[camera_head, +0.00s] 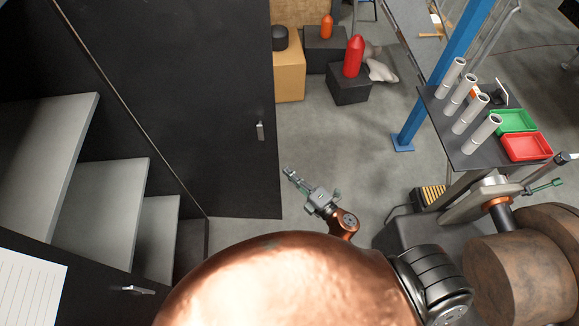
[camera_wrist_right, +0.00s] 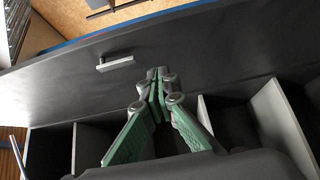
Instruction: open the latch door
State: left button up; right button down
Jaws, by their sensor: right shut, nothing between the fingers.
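A tall dark cabinet door (camera_head: 195,90) stands swung out, with grey shelves (camera_head: 105,205) showing beside it. A small metal handle (camera_head: 260,131) sits near the door's right edge. My right gripper (camera_head: 286,171) is shut and empty, right of the door's lower part in the head view. In the right wrist view, the shut fingertips (camera_wrist_right: 157,78) overlap the dark door panel (camera_wrist_right: 220,55), with a metal handle (camera_wrist_right: 115,63) to their upper left. I cannot tell whether they touch the panel. My left gripper is not in view.
Another dark panel with a handle (camera_head: 138,290) is at lower left. Black and tan boxes (camera_head: 290,75) with red and orange objects stand behind. A tray table (camera_head: 455,140) with white tubes and a blue post (camera_head: 440,85) is at right. Grey floor (camera_head: 330,135) between is clear.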

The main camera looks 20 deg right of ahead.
send_near(268, 143)
jog(key=w+a, duration=0.1)
jog(key=a, duration=0.2)
jog(key=shift+w+d+r+p, duration=0.1)
jog(key=shift+w+d+p, duration=0.15)
jog(key=shift+w, duration=0.4)
jog(key=shift+w+d+p, duration=0.15)
jog(key=shift+w+p, duration=0.05)
jog(key=shift+w, duration=0.5)
jog(key=shift+w+d+r+p, duration=0.15)
jog(key=shift+w+p, duration=0.1)
jog(key=shift+w, duration=0.4)
jog(key=shift+f, duration=0.1)
